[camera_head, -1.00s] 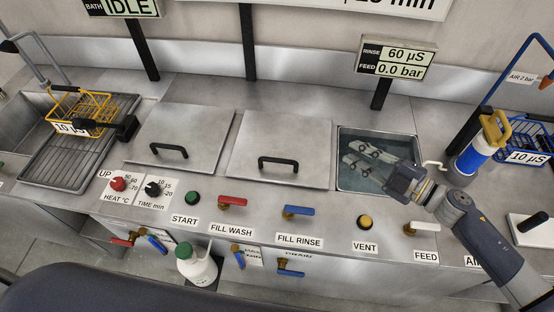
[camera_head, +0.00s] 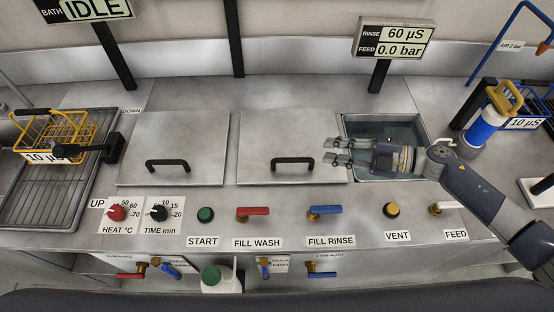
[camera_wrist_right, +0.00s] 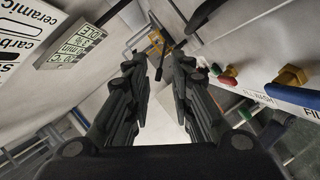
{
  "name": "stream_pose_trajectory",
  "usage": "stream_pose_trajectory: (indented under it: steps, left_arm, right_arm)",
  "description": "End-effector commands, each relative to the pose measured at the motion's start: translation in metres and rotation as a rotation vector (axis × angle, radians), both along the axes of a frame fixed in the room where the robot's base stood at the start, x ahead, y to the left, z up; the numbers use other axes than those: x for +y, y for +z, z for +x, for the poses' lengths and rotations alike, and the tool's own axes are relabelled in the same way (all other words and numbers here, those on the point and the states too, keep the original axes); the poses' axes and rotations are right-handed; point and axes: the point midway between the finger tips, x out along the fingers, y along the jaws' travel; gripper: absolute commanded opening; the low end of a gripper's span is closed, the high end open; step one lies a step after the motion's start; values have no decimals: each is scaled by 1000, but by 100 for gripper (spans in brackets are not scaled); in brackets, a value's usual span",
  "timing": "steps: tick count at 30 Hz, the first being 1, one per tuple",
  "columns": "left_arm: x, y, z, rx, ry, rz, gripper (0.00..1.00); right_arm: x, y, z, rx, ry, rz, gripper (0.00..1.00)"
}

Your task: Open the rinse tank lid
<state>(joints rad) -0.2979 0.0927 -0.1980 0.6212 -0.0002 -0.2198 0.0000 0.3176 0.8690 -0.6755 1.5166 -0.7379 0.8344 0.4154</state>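Two flat grey lids lie shut side by side on the bench. The right lid (camera_head: 285,135), above the FILL RINSE label, has a black bar handle (camera_head: 292,160) near its front edge. The left lid (camera_head: 172,138) has a similar handle (camera_head: 167,163). My right gripper (camera_head: 333,151) is open and empty. In the head view its fingers point left over the right lid's right edge, to the right of the handle and apart from it. Its spread fingers also show in the right wrist view (camera_wrist_right: 158,62). My left gripper is not in view.
An uncovered basin (camera_head: 405,128) lies right of the lids, partly hidden by my right arm. A blue-and-white cylinder (camera_head: 482,128) stands farther right. A yellow basket (camera_head: 52,137) is at the left. The red (camera_head: 253,211) and blue (camera_head: 325,210) valve levers line the front.

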Motion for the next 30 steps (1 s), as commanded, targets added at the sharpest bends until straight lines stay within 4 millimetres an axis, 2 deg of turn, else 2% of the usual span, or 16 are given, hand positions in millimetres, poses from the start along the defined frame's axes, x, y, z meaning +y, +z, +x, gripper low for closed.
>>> stream_pose_trajectory:
  steps: [1, 10, 15, 22, 30]
  left_arm:
    - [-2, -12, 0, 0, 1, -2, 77]
    - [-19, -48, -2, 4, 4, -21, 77]
    - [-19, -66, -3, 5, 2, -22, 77]
    - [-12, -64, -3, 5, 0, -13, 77]
    - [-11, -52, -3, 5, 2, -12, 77]
  right_arm:
    - [0, -12, 0, 0, 0, 0, 21]
    - [0, -47, 0, 0, -1, 0, 21]
    - [0, -66, 0, 0, -1, 1, 21]
    - [12, -68, 4, -1, 0, 2, 21]
    - [59, -77, 20, -2, 0, 4, 21]
